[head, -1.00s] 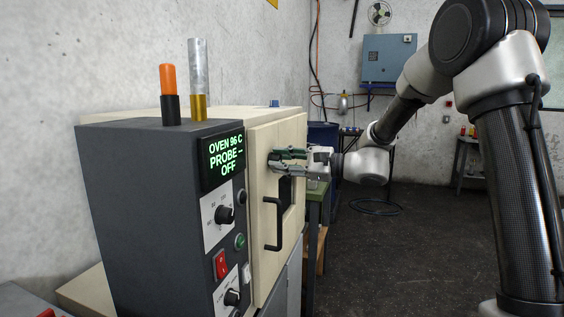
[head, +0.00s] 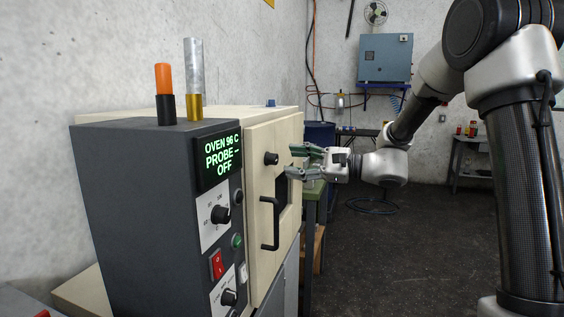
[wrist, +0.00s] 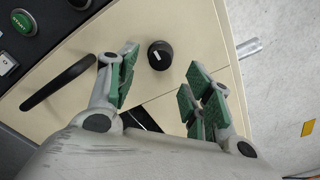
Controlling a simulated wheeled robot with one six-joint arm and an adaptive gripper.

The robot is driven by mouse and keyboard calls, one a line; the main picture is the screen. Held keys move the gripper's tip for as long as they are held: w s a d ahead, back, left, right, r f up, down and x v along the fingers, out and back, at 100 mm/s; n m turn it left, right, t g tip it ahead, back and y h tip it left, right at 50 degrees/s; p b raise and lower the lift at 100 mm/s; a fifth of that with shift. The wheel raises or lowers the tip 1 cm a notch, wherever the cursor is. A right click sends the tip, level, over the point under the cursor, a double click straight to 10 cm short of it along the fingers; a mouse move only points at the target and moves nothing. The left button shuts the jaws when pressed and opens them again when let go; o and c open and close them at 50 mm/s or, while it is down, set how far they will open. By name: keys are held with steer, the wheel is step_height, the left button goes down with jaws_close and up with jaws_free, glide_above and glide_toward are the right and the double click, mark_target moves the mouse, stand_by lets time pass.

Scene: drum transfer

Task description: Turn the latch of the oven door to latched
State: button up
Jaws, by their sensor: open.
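The oven door (head: 256,210) is a cream panel at the front of the oven and looks closed. Its latch is a round black knob (head: 271,158) on the upper part of the door. In the wrist view the latch knob (wrist: 160,55) carries a white mark. A black bar handle (head: 270,225) is fixed on the door below the knob. My gripper (head: 291,162) is open and empty, with green finger pads. It is just to the right of the knob and apart from it. In the wrist view the fingers (wrist: 158,80) are spread, with the knob beyond the gap between them.
An orange-and-black cylinder (head: 165,92) and a silver-and-gold cylinder (head: 194,85) stand on top. Open floor (head: 400,260) lies to the right.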

steer(key=v, duration=0.6)
steer(key=shift+s+d, duration=0.15)
steer(key=shift+d, duration=0.15)
steer(key=s+d+f+n+g+h, duration=0.3)
steer(key=s+d+f+h, duration=0.15)
steer(key=s+f, duration=0.35)
steer(key=s+d+f+n+g+h, duration=0.3)
steer(key=s+d+f+g+h, duration=0.15)
steer(key=s, duration=0.55)
steer(key=s+d+r+n+t+h, duration=0.5)
steer(key=s+d+r+n+h, duration=0.1)
steer(key=s+d, duration=0.5)
steer(key=shift+d+r+n+h, duration=0.15)
steer(key=shift+r+n+h, duration=0.25)
steer(key=shift+n+h, duration=0.4)
steer(key=shift+s, duration=0.1)
